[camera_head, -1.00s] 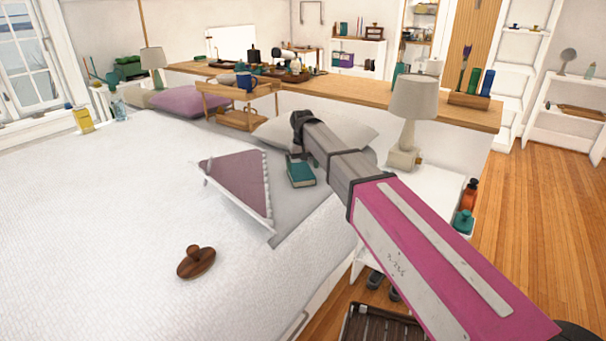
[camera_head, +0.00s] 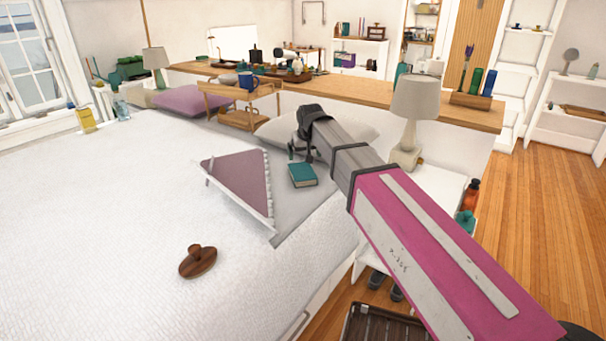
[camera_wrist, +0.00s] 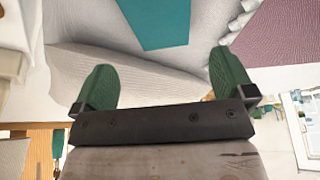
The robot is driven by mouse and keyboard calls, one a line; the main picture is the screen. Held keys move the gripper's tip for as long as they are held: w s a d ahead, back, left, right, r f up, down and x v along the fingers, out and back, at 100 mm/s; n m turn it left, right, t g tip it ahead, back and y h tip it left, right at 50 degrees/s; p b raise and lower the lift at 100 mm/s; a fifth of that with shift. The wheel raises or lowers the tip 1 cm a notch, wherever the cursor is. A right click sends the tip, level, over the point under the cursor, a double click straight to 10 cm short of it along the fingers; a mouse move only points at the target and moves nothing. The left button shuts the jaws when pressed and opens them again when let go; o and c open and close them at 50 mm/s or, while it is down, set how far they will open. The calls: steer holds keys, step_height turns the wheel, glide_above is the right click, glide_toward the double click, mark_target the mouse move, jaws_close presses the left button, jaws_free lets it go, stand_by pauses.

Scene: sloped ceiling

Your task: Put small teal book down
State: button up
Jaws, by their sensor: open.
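The small teal book (camera_head: 302,174) lies flat on the grey part of the bed, between the mauve triangular cloth and the pillow. In the wrist view the teal book (camera_wrist: 158,20) shows at the top, beyond the fingertips and apart from them. My gripper (camera_wrist: 160,72) is open, with its two green fingers spread and nothing between them. In the head view my gripper (camera_head: 299,150) is just behind the book, near the pillow, partly hidden by my wrist.
The mauve cloth (camera_head: 237,185) lies left of the book, and a pillow (camera_head: 345,135) is behind. A lamp (camera_head: 413,105) stands on the white bedside table to the right. A brown wooden knobbed object (camera_head: 198,261) lies on the bed (camera_head: 110,230), which is mostly clear.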

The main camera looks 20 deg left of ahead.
mark_target(302, 171)
steer(key=x, duration=1.1)
steer(key=shift+w+a+r, duration=0.1)
steer(key=shift+w, duration=0.1)
steer(key=c, duration=0.8)
steer(key=shift+o, duration=0.2)
steer(key=shift+r, duration=0.1)
